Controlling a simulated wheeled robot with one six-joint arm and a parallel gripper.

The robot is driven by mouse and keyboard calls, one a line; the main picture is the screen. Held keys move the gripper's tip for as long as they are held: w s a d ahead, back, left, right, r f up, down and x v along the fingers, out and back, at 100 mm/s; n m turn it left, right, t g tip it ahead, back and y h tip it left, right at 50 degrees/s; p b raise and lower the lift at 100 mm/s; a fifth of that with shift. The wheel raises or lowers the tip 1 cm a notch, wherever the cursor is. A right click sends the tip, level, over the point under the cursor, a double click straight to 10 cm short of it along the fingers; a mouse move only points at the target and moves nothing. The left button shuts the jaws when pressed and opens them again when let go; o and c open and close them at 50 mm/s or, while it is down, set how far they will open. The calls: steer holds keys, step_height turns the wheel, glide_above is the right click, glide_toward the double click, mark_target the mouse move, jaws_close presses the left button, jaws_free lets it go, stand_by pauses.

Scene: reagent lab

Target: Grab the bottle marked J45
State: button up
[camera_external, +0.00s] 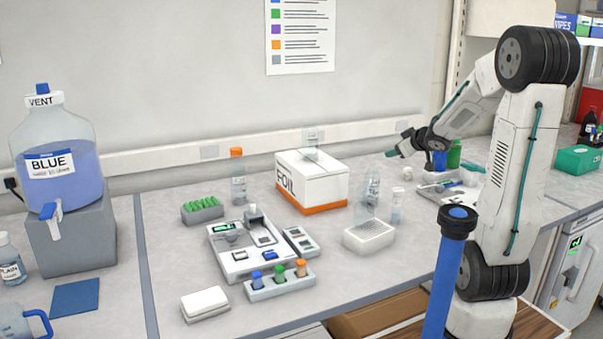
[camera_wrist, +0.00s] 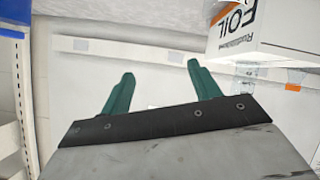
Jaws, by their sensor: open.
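No label reading J45 is legible in either view, so I cannot tell which bottle it is. Several small bottles stand on the bench in the external view: an orange-capped clear one (camera_external: 238,188), a clear one (camera_external: 373,188) right of the FOIL box, and a green one (camera_external: 454,154) behind my arm. My gripper (camera_external: 394,153) is raised above the bench, right of the box. In the wrist view my gripper (camera_wrist: 160,76) shows two green fingers spread apart with nothing between them.
The FOIL box (camera_external: 312,182) stands mid-bench and shows at the upper right in the wrist view (camera_wrist: 275,38). A white rack (camera_external: 369,239), a balance (camera_external: 243,263) and a vial rack (camera_external: 279,285) stand in front. A large BLUE carboy (camera_external: 60,165) is at left.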

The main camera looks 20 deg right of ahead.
mark_target(367, 173)
steer(key=w+a+f+n+y, duration=0.1)
steer(key=a+f+y, duration=0.1)
steer(key=f+y, duration=0.1)
steer(key=w+a+f+n+g+y, duration=0.1)
steer(key=w+a+f+y, duration=0.1)
steer(key=a+f+y, duration=0.1)
steer(key=w+a+f+n+g+y, duration=0.1)
steer(key=w+a+f+n+y, duration=0.1)
steer(key=a+f+y, duration=0.1)
steer(key=shift+w+a+f, duration=0.1)
steer(key=shift+a+f, duration=0.05)
steer(key=shift+f, duration=0.05)
steer(key=c, duration=1.1)
